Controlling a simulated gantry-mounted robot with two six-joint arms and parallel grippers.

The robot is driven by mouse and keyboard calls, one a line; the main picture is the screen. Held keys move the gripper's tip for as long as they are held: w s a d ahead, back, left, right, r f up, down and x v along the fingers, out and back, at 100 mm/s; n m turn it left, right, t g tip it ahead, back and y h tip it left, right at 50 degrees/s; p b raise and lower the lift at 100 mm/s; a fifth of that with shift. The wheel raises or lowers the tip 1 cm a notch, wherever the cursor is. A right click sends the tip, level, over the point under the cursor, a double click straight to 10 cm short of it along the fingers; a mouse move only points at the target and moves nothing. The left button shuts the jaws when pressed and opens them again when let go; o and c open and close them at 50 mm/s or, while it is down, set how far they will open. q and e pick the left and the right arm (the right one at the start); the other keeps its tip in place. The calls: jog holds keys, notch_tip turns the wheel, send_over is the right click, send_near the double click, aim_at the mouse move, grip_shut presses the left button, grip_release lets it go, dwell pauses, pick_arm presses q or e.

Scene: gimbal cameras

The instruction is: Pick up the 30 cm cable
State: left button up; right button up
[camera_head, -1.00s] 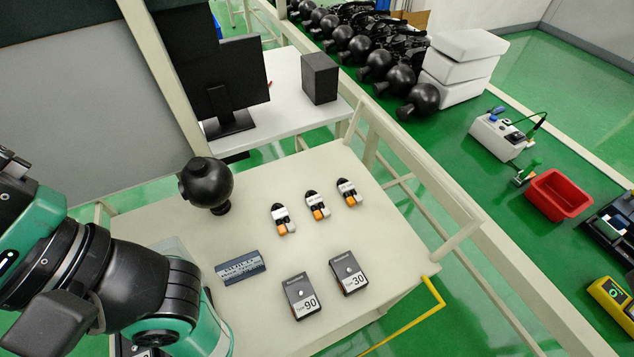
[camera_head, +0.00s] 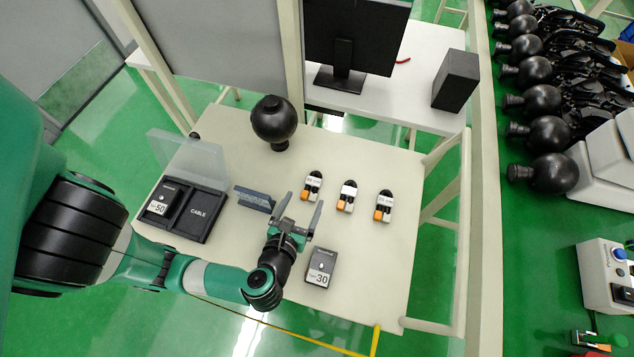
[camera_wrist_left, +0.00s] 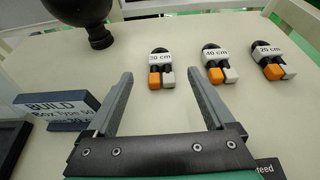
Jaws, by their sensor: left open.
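Three small cables with black loops, white labels and orange and white plugs lie in a row on the cream table (camera_head: 345,300). In the left wrist view the leftmost label appears to read 30 cm; this 30 cm cable (camera_wrist_left: 161,65) also shows in the head view (camera_head: 312,185). The middle one is the 40 cm cable (camera_wrist_left: 216,66), and the right one reads 20 cm (camera_wrist_left: 270,63). My left gripper (camera_head: 300,209) is open and empty over the table, on the near side of the 30 cm cable and apart from it. My right gripper is not in view.
A dark sign (camera_head: 254,198) stands left of my gripper. A black case (camera_head: 190,222) with a raised clear lid holds a Type 50 box (camera_head: 159,206). A Type 30 box (camera_head: 319,268) lies to the gripper's right. A black round object (camera_head: 274,120) stands behind.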

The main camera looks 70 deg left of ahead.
aim_at(315, 178)
pick_arm(q)
jog(key=b+x, duration=0.1)
jog(key=x, duration=0.3)
jog(key=shift+s+a+f, duration=0.1)
jog(key=shift+a+f, duration=0.05)
jog(key=shift+a, duration=0.05)
jog(key=shift+w+a, duration=0.15)
jog(key=shift+w, duration=0.1)
jog(key=b+x, duration=0.2)
jog(key=x, duration=0.2)
jog(key=shift+w, duration=0.15)
jog(key=shift+w+a, duration=0.3)
jog(key=shift+a, duration=0.1)
grip_shut()
